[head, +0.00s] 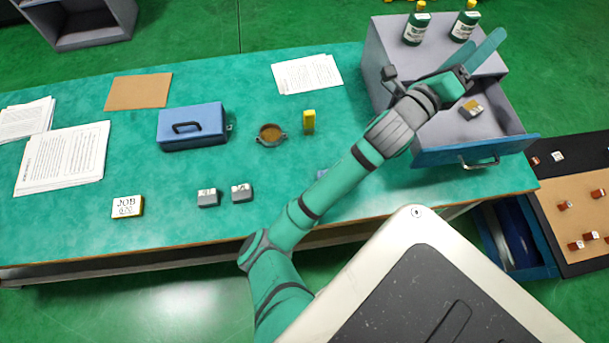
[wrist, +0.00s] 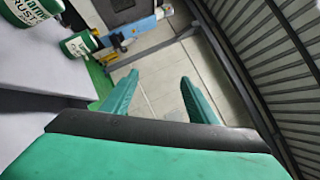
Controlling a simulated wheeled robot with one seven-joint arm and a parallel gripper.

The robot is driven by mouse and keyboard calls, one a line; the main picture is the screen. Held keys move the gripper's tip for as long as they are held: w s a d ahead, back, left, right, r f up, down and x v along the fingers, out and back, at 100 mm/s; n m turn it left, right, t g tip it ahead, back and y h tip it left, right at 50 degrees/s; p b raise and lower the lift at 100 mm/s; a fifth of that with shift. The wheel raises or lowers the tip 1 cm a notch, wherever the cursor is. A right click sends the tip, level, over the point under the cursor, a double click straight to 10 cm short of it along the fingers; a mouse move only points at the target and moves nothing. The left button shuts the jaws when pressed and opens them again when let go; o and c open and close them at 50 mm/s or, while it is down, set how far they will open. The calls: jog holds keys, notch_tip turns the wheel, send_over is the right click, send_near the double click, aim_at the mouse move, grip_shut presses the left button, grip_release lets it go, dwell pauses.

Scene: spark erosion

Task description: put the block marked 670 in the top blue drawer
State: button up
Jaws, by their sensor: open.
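A grey drawer unit (head: 377,65) stands at the table's right end. Its blue-fronted drawer (head: 475,151) is pulled open. A small grey block with a yellowish part (head: 470,108) lies inside the drawer; I cannot read its marking. Two more grey blocks with light tops, one on the left (head: 208,198) and one on the right (head: 242,193), stand side by side at the table's front; their numbers are too small to read. My gripper (head: 480,50) is open above the unit's top and apart from the blocks. The wrist view shows its two empty teal fingers (wrist: 156,84).
Two green bottles (head: 416,25) (head: 465,22) stand on the unit. The table (head: 240,230) holds a blue box (head: 192,127), a brown-filled pot (head: 270,134), a yellow item (head: 309,122), a JOB card (head: 127,207) and papers (head: 307,74). My arm crosses the table's right part.

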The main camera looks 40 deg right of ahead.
jog(key=w+a+r+n+t+h, duration=0.1)
jog(key=w+a+r+n+t, duration=0.1)
jog(key=w+a+n+t, duration=0.5)
jog(key=w+a+f+n+t+y, duration=0.6)
jog(key=a+n, duration=0.3)
jog(key=n, duration=0.3)
jog(key=w+a+f+n+t+y, duration=0.4)
jog(key=w+a+f+n+t, duration=0.3)
jog(key=a+n, duration=0.35)
jog(key=s+a+f+n+y, duration=0.3)
jog(key=a+f+n+y, duration=0.2)
jog(key=a+f, duration=0.3)
jog(key=s+a+f+n+y, duration=0.35)
jog(key=a+f+n, duration=0.2)
jog(key=a, duration=0.45)
jog(key=s+a+f+n+g+y, duration=0.1)
jog(key=s+a+f+y, duration=0.1)
jog(key=s+a, duration=0.4)
jog(key=s+a+f+n+g+y, duration=0.1)
jog(key=s+a+f+g+y, duration=0.1)
jog(key=s+a, duration=0.4)
jog(key=a+f, duration=0.1)
jog(key=a, duration=0.1)
jog(key=shift+s+a+f+n, duration=0.25)
jog(key=shift+a+n, duration=0.05)
jog(key=shift+a, duration=0.05)
